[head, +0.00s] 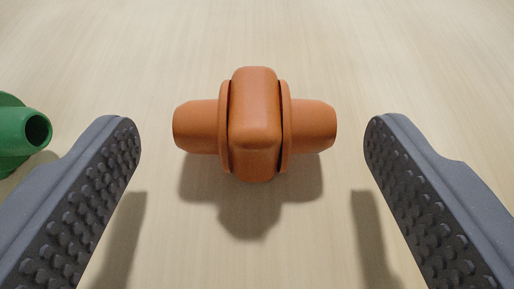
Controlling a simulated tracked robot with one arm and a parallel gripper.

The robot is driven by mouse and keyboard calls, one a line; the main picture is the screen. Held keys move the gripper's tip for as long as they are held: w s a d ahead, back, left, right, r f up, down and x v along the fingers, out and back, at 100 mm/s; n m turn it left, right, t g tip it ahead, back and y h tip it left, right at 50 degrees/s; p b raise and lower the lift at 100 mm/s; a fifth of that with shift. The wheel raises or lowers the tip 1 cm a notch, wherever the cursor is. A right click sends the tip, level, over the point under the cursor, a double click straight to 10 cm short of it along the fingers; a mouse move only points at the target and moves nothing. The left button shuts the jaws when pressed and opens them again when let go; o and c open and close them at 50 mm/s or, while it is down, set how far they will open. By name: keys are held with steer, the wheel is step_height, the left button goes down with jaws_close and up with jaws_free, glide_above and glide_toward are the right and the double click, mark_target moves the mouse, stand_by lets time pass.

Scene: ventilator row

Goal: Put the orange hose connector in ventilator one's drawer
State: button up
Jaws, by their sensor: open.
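The orange hose connector (255,124) lies on a pale wooden surface, ahead in the middle of the head view. It has a thick middle block with a collar on each side and a stub pointing left and right. My gripper (252,135) is open, with one dark grey studded finger to the left of the connector and one to the right. There is a gap between each fingertip and the stub ends, and neither finger touches it. Ventilator one and its drawer are not in view.
A green part (18,135) with a round open end lies at the left edge, partly cut off, close to my left finger. The pale wooden surface (420,60) is clear behind and to the right of the connector.

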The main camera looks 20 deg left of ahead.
steer(key=v, duration=0.4)
steer(key=shift+s, duration=0.3)
steer(key=shift+s+b, duration=0.2)
steer(key=shift+b, duration=0.1)
steer(key=b+v, duration=0.5)
steer(key=b, duration=0.6)
